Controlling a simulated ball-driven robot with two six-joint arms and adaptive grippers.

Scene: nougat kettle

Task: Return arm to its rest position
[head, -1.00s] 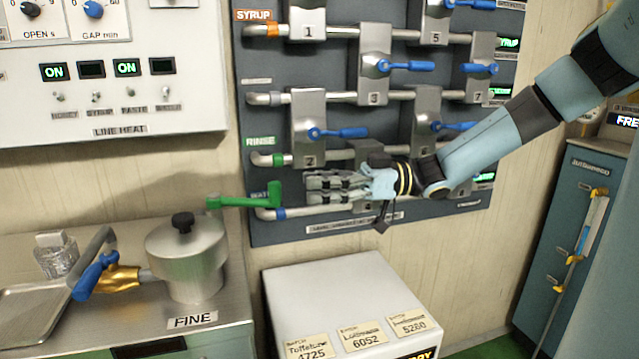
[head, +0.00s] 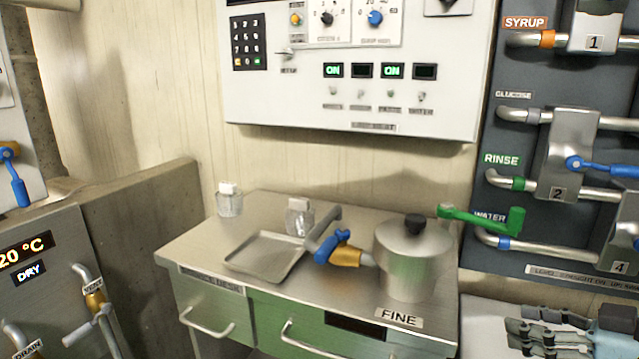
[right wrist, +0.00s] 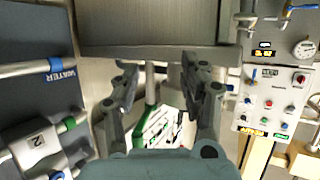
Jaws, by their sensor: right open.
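My right gripper (head: 545,338) is at the lower right of the head view, in front of the white box and below the valve panel. It also shows in the right wrist view (right wrist: 160,85), where its two fingers stand apart with nothing between them. Part of the right gripper is cut off by the head view's edge. My left gripper does not show in any view.
A steel bench (head: 200,245) holds a lidded pot (head: 410,265), a tray (head: 262,256) and two small jars. The valve panel (head: 540,100) is at the right, with a green lever (head: 480,217) sticking out. A white box (head: 485,312) stands below it.

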